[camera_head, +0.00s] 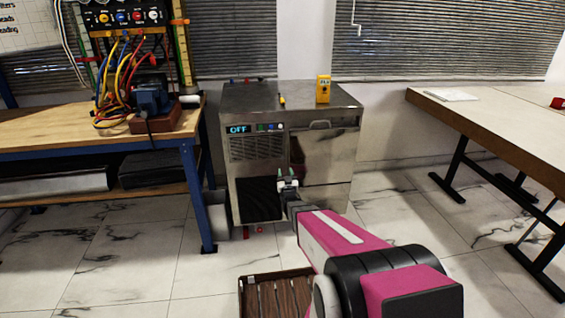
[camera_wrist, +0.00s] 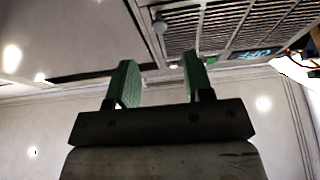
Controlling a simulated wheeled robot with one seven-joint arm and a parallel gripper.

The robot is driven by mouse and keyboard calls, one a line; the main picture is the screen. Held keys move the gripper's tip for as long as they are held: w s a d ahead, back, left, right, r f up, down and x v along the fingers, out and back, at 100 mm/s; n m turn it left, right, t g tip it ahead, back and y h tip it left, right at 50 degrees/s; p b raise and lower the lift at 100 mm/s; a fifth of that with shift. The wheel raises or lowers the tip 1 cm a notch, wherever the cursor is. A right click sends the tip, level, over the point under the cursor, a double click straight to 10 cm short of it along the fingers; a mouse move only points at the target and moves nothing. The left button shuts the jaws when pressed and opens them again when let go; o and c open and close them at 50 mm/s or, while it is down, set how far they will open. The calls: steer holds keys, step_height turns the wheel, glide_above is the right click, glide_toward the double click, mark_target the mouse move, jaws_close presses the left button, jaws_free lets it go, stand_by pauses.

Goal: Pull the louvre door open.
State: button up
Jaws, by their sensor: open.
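The louvre door (camera_head: 257,147) is a slatted panel on the front left of a steel cabinet (camera_head: 325,170), under an "OFF" display (camera_head: 238,129). It looks flush with the front. In the wrist view, which appears upside down, its slats (camera_wrist: 225,28) are at the top right. A small round knob (camera_wrist: 159,24) shows at the slats' left edge there. My gripper (camera_head: 286,174) is in front of the cabinet, low and right of the slats. In the wrist view my gripper (camera_wrist: 160,80) has its green fingers apart with nothing between them; the knob appears beyond the gap.
A workbench (camera_head: 75,122) with cables and a blue device stands left, close to the cabinet. A yellow box (camera_head: 323,89) sits on the cabinet top. A table (camera_head: 500,118) stands right. Tiled floor (camera_head: 400,205) is clear between cabinet and table.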

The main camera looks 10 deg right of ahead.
mark_target(283, 158)
steer(key=x, duration=0.7)
steer(key=shift+w+r, duration=0.1)
steer(key=shift+w, duration=0.25)
jaws_close()
